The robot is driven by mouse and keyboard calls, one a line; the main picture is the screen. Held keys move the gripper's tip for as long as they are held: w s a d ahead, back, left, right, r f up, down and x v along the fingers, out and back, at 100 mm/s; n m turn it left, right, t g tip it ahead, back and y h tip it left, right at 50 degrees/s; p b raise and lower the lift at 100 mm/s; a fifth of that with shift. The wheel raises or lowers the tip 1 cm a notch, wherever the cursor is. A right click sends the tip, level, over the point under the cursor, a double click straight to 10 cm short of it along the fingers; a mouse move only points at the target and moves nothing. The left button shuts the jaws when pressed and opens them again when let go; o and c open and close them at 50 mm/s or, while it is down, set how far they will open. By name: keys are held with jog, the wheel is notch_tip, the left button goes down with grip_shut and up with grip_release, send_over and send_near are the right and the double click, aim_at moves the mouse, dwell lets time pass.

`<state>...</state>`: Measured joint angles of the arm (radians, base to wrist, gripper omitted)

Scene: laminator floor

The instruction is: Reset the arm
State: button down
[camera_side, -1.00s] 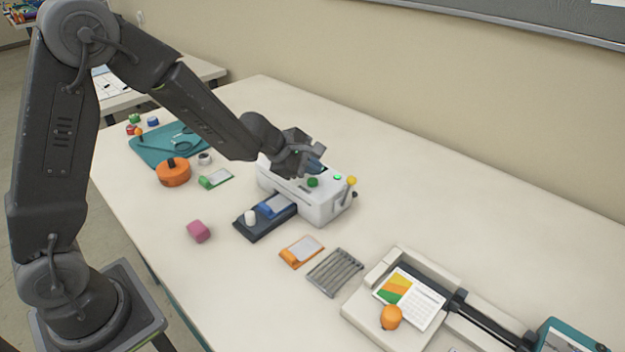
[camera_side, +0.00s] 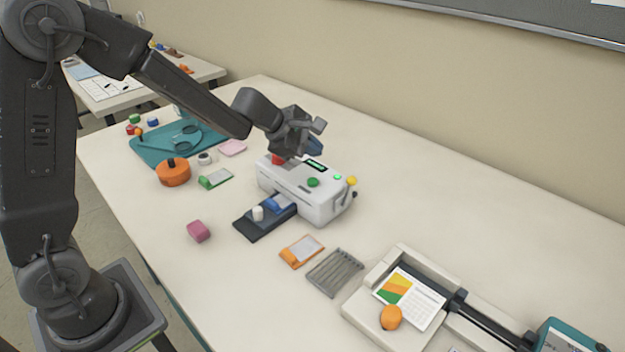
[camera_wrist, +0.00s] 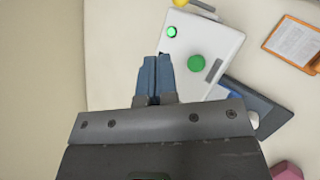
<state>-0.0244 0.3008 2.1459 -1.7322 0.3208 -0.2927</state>
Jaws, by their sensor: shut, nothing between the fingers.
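My gripper (camera_side: 312,148) is above the back left part of the white laminator (camera_side: 308,190) in the side view. In the wrist view its blue fingers (camera_wrist: 154,76) are together, with nothing between them, over the laminator (camera_wrist: 212,48). The laminator has a green button (camera_side: 313,182), a lit green lamp (camera_side: 337,178), a small display and a red part partly hidden below my gripper. A yellow-knobbed lever (camera_side: 351,181) is at its right end.
A dark tray (camera_side: 262,224) with a blue card and white knob lies before the laminator. An orange-edged card (camera_side: 300,251), a ribbed grey rack (camera_side: 335,272), a paper trimmer (camera_side: 368,318), a pink block (camera_side: 198,231) and an orange round container (camera_side: 173,173) lie around. Free table lies behind.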

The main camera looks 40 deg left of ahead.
dwell(0.4)
jog(key=s+d+r+m+g+h, duration=0.1)
jog(key=s+d+r+m, duration=0.2)
jog(key=s+r+m, duration=0.35)
jog(key=s+d+r+m+g+h, duration=0.1)
jog(key=s+d+r+m, duration=0.35)
jog(key=s+m, duration=0.25)
jog(key=s+a+f+m+y, duration=0.1)
jog(key=s+a+m+y, duration=0.2)
jog(key=s, duration=0.5)
jog(key=s+a+m+y, duration=0.2)
jog(key=s+m, duration=0.3)
jog(key=s, duration=0.3)
jog(key=shift+a+f+m+g+y, duration=0.35)
jog(key=shift+a+f+g+y, duration=0.05)
jog(key=shift+a, duration=0.15)
jog(key=shift+w, duration=0.1)
dwell(4.0)
